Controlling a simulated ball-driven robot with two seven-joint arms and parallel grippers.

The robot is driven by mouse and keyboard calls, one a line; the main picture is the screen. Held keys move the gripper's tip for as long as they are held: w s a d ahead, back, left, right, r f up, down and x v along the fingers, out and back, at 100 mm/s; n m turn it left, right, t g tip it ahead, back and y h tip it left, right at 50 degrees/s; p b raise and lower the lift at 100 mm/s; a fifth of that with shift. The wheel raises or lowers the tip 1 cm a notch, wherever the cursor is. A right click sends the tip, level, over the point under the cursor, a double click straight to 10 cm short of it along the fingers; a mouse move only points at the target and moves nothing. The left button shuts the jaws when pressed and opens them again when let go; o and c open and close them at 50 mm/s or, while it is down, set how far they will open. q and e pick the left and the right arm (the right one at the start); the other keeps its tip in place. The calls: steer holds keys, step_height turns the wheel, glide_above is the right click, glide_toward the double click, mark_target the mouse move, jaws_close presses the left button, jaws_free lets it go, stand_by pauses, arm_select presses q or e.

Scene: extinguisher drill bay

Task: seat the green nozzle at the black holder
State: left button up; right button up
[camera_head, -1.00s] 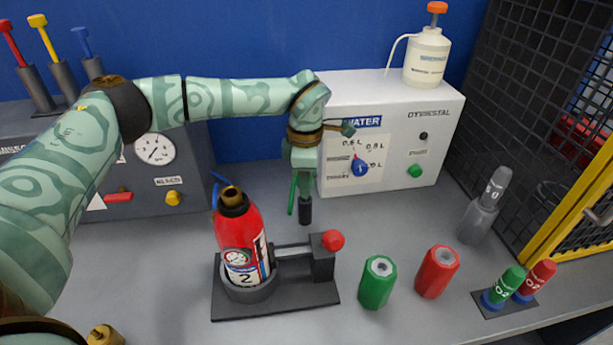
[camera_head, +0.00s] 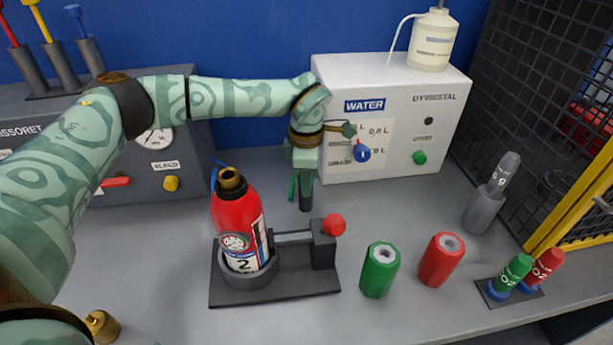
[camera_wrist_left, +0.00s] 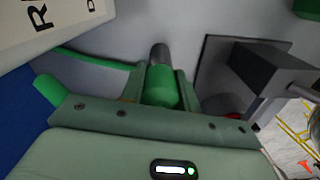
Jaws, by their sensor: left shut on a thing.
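My left gripper (camera_head: 304,178) points down in front of the white WATER box and is shut on the green nozzle. In the left wrist view the green nozzle (camera_wrist_left: 160,86) sits between the two fingers, and a green hose (camera_wrist_left: 95,60) runs off to the left. The black holder (camera_head: 305,203) is a short dark upright cylinder on the bench, directly below the gripper. It also shows in the left wrist view (camera_wrist_left: 159,53), in line with the nozzle's end. The fingers mostly hide the nozzle in the head view. I cannot tell how far nozzle and holder overlap. My right gripper is not in view.
A red extinguisher (camera_head: 237,215) stands in a dark cradle (camera_head: 225,293) in front of the holder. Green (camera_head: 380,275) and red (camera_head: 440,265) cups stand to the right. The WATER box (camera_head: 400,95) is close behind.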

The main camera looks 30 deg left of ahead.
arm_select(q)
steer(key=o, duration=1.1)
step_height(320, 180, up, 16)
steer(key=p, duration=0.4)
steer(key=shift+r, duration=0.2)
